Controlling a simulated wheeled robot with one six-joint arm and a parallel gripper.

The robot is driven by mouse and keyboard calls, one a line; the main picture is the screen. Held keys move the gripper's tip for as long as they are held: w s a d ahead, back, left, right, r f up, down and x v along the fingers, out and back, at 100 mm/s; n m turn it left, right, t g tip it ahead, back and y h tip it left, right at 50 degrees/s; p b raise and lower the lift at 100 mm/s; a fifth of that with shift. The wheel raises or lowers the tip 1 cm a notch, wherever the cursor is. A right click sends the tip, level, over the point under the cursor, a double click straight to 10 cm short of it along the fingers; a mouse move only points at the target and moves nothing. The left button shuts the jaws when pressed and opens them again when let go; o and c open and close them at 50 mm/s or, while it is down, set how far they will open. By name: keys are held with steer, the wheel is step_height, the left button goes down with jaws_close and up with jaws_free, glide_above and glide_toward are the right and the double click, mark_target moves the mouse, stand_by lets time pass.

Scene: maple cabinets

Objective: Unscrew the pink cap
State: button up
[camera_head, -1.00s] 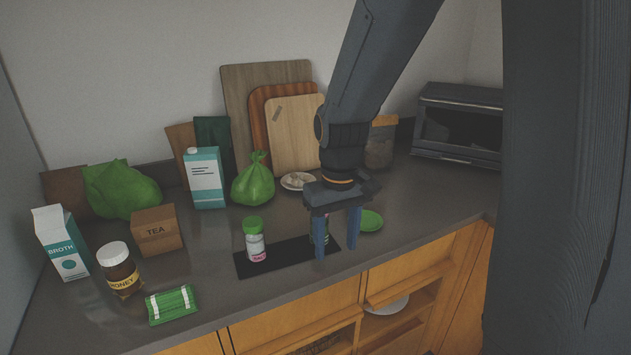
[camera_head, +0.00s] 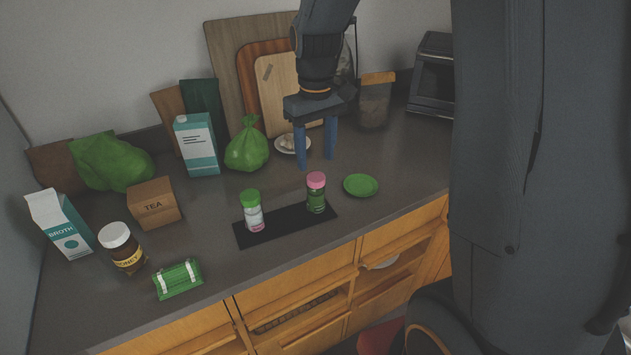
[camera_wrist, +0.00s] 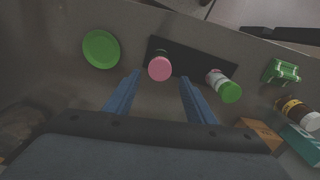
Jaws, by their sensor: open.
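The pink cap (camera_head: 316,180) is on a small jar with a green label (camera_head: 316,201), upright at the right end of a black mat (camera_head: 286,225). In the wrist view the pink cap (camera_wrist: 160,67) lies ahead of and between the open fingers. My gripper (camera_head: 316,165) is open, fingers pointing down and empty, above and behind the jar in the head view, apart from it. A second jar (camera_head: 253,215) with a green cap (camera_head: 250,196) and pale label stands upright at the left end of the mat.
A green saucer (camera_head: 360,185) lies right of the mat. A green bag (camera_head: 247,150), a carton (camera_head: 197,146) and cutting boards stand behind. A tea box (camera_head: 154,203), honey jar (camera_head: 122,249), broth carton (camera_head: 61,225) and green packet (camera_head: 178,279) are left. Counter around the mat is mostly clear.

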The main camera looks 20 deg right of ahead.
mark_target(316, 177)
steer(key=shift+f+b, duration=2.1)
steer(key=shift+f, duration=0.5)
steer(key=shift+c, duration=0.3)
steer(key=c, duration=0.9)
steer(key=shift+o, duration=0.2)
steer(key=shift+s+f, duration=0.1)
steer(key=shift+f, duration=0.05)
steer(key=n+p, duration=0.3)
steer(key=n, duration=0.3)
